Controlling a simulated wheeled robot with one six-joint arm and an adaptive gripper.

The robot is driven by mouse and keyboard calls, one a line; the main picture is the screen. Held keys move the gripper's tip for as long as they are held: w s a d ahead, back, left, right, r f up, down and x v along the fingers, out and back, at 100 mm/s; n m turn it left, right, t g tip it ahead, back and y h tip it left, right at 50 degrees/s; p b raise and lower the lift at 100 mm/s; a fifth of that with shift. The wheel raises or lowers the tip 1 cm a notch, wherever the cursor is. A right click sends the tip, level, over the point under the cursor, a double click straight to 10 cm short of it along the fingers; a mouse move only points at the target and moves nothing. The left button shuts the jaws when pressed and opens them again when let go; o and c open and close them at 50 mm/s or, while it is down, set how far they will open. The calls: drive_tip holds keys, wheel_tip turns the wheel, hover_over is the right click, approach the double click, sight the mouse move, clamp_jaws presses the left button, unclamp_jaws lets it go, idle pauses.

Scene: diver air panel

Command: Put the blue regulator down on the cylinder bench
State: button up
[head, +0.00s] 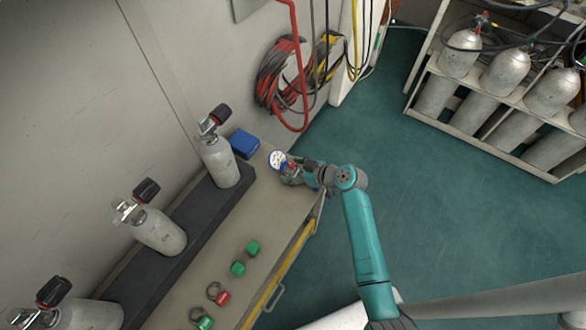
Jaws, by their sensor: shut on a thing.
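The blue regulator (279,161) shows as a small body with a round white dial and a bit of red beside it. My gripper (295,172) is shut on it, at the far right end of the cylinder bench (270,200). The gripper hides part of the regulator. From this angle I cannot tell whether the regulator touches the bench top or is held just above it.
Several grey cylinders with black-knobbed valves stand along the bench's dark raised strip (190,225). A blue box (244,143) is close to the regulator. Green and red fittings (238,268) lie nearer. Hoses (285,75) hang on the wall. A cylinder rack (490,120) stands right.

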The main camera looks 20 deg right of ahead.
drive_tip(key=o, duration=1.7)
drive_tip(key=shift+o, duration=0.2)
drive_tip(key=shift+f, duration=0.1)
drive_tip(key=v, duration=1.2)
